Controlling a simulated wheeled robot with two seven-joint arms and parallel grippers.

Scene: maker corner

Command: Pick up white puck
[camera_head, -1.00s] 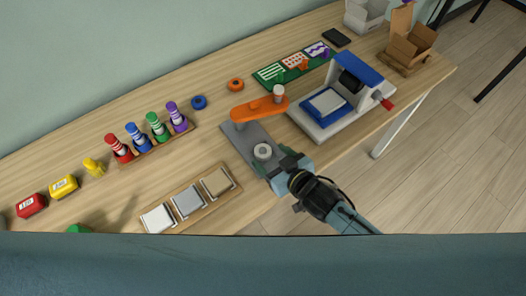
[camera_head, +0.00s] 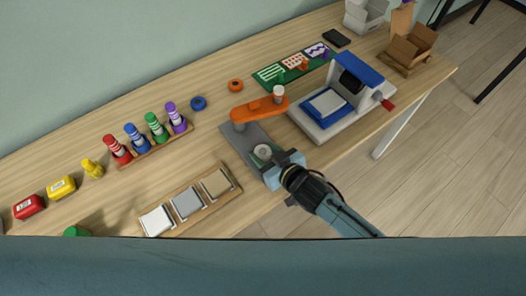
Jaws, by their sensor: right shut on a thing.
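The white puck (camera_head: 263,151) is a small pale disc at the front part of a grey base plate (camera_head: 240,143), under an orange arm piece (camera_head: 259,109) that stands on the plate. My right gripper (camera_head: 266,156) reaches in from the lower right, low over the plate. Its fingers are shut on the puck, and a dark fingertip partly covers it. I cannot tell whether the puck is clear of the plate. My left gripper is not in view.
Behind the plate lie a blue ring (camera_head: 198,103) and an orange ring (camera_head: 235,85). A white press with a blue top (camera_head: 359,67) stands to the right. A wooden tray (camera_head: 215,207) with several square pads lies to the left. A rack of coloured bottles (camera_head: 152,143) stands further left.

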